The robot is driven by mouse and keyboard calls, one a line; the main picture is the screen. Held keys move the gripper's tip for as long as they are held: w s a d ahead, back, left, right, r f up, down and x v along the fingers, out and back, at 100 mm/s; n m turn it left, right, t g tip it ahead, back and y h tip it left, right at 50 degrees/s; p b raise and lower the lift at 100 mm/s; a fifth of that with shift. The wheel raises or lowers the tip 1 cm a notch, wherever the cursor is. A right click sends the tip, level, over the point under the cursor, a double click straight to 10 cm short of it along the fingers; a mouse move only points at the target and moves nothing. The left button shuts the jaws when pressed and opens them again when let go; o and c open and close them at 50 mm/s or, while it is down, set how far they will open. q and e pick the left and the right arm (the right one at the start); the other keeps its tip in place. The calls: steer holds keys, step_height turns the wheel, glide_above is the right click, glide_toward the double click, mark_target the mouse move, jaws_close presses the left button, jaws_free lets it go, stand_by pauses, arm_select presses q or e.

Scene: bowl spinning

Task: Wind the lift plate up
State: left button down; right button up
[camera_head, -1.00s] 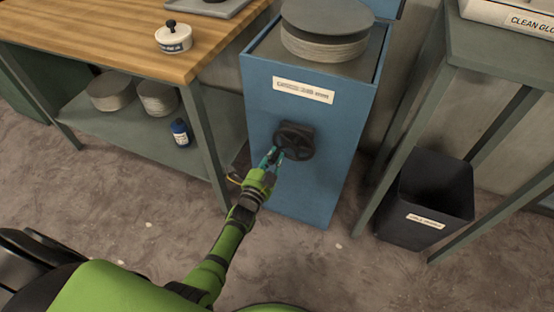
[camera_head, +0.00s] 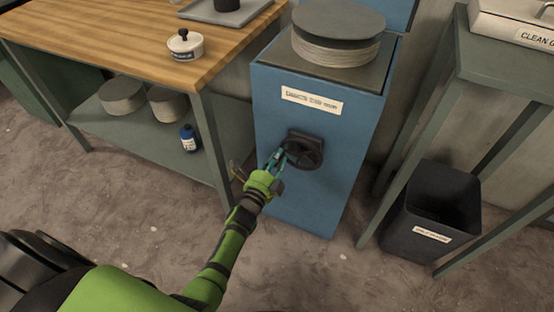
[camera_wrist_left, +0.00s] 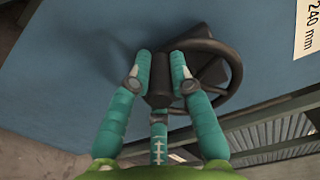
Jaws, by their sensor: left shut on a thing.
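A black handwheel (camera_head: 305,150) is mounted on the front of a blue cabinet (camera_head: 290,200). On top of the cabinet is the lift plate (camera_head: 375,72), bearing a stack of pale discs with a dark grey disc on top. My left gripper (camera_head: 279,158) is at the left side of the wheel. The exact grip point is partly hidden. My right gripper is not in view.
A dark bin (camera_head: 432,215) stands under the grey table at right. The floor in front is clear.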

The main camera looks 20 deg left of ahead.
arm_select(q)
steer(key=shift+d+r, duration=0.15)
steer(key=shift+d, duration=0.05)
steer(key=c, duration=1.1)
jaws_free()
steer(key=shift+s+a+f, duration=0.1)
steer(key=shift+s+f, duration=0.1)
steer(key=shift+s, duration=0.25)
steer(key=s, duration=1.1)
steer(key=shift+a+r, duration=0.15)
